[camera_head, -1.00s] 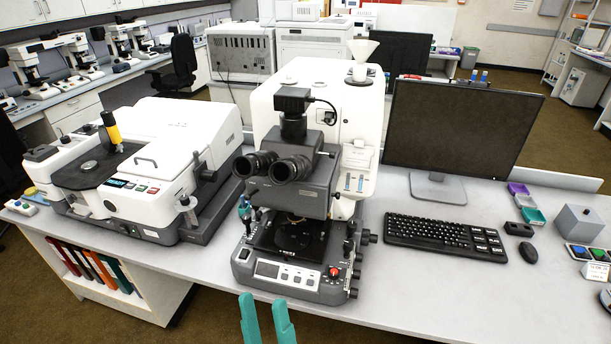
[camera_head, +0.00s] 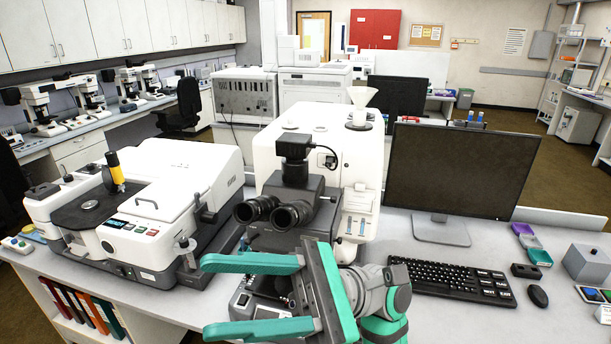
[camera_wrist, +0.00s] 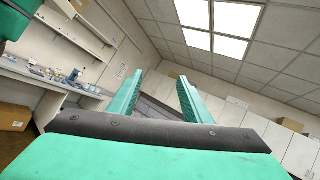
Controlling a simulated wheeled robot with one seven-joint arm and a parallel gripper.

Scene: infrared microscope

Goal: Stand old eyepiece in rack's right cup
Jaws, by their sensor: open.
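The microscope (camera_head: 285,170) stands at the middle of the bench in the head view. Its two dark eyepieces, the left one (camera_head: 252,210) and the right one (camera_head: 292,216), sit in the binocular head and face me. I cannot tell which is the old one. I cannot make out a rack with cups in either view. My gripper (camera_head: 207,297) is open and empty, in front of the microscope with its fingers pointing left, below the eyepieces. It hides much of the microscope's base and stage. In the wrist view, my open fingers (camera_wrist: 160,77) point toward the far walls and ceiling.
A white instrument (camera_head: 150,200) with a yellow-and-black part stands left of the microscope. A monitor (camera_head: 455,170), keyboard (camera_head: 450,280) and mouse (camera_head: 538,296) are on the right. Small coloured trays (camera_head: 530,245) and a grey box (camera_head: 587,262) lie farther right.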

